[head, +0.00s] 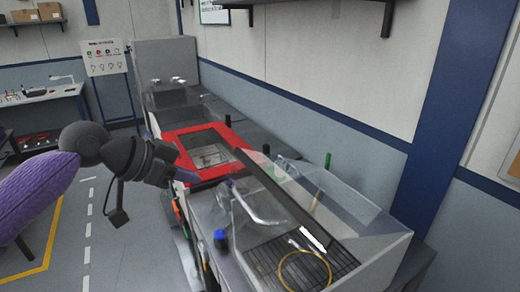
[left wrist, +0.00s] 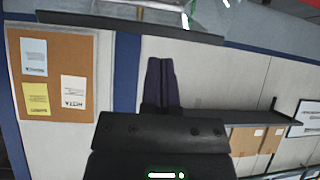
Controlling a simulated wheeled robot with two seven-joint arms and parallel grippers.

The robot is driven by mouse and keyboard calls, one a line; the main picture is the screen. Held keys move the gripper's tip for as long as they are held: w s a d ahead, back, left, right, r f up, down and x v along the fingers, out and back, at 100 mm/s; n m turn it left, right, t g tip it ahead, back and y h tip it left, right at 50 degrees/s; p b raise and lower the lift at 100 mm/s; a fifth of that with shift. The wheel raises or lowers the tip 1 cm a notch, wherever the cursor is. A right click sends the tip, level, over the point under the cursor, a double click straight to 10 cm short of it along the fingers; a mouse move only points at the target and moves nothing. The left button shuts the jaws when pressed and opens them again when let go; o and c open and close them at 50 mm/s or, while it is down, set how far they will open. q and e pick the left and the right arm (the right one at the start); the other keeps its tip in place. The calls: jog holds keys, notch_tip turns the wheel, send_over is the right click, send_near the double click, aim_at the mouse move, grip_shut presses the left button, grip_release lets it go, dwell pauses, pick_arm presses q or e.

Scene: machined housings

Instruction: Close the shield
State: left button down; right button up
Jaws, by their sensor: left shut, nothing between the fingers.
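The clear shield (head: 256,235) is at the near right of the bench in the head view, with a pale bent handle (head: 258,207) on it. Its see-through panels make its exact angle hard to tell. My left gripper (head: 188,177) comes in from the left, beside the red frame and left of the handle, apart from the handle. In the left wrist view its two dark fingers (left wrist: 161,82) are pressed together with nothing between them. A clear shape with bright edges shows at the top of that view, too cropped to name. My right gripper is out of view.
A red frame (head: 184,141) surrounds an opening left of the shield. A dark grate (head: 330,262) with a yellow ring (head: 304,270) lies under the clear panels. A blue-capped item (head: 221,238) stands at the bench's front. The floor on the left is open.

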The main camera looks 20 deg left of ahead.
pick_arm(q)
notch_tip(320, 180, up, 4)
jog(key=d, duration=0.2)
jog(key=w+d+f+m+p, duration=0.1)
jog(key=w+d+f+p, duration=0.2)
jog(key=f, duration=0.7)
jog(key=shift+w+d+f+p, duration=0.15)
jog(key=shift+w+d+p, duration=0.15)
jog(key=shift+w+d, duration=0.75)
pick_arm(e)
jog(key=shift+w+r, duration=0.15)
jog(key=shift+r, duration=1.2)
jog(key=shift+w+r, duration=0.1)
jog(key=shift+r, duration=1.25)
pick_arm(q)
jog(key=shift+s, duration=0.1)
